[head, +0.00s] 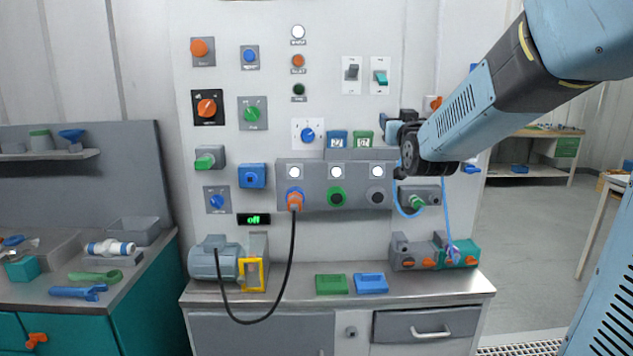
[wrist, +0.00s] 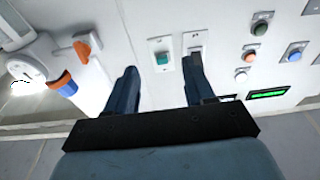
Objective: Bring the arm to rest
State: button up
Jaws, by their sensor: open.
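My arm reaches in from the upper right of the head view, in front of the right part of a light panel (head: 270,120). My gripper (head: 392,132) is at its end, partly hidden by the wrist. In the wrist view my gripper (wrist: 160,88) is open, its two dark blue fingers apart with nothing between them. A teal rocker switch (wrist: 162,58) shows just beyond the gap between the fingers. I cannot tell whether either finger touches the panel. In the head view the teal switch (head: 381,78) and a grey switch (head: 352,72) are above the gripper.
A grey box (head: 320,205) with a black cable stands out from the panel. A bench (head: 430,290) below holds a motor (head: 215,262) and green (head: 331,285) and blue (head: 371,283) trays. A teal cabinet (head: 150,290) stands at left. Open floor (head: 530,250) lies at right.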

jog(key=s+f+g, duration=0.4)
jog(key=s+f, duration=0.1)
jog(key=s, duration=0.6)
jog(key=s+d+f+g, duration=0.1)
jog(key=s+f+g, duration=0.4)
jog(key=s, duration=0.6)
jog(key=s+f+g, duration=0.5)
jog(key=s, duration=0.6)
jog(key=shift+d+f, duration=0.2)
jog(key=shift+f, duration=0.1)
jog(key=shift+s, duration=0.1)
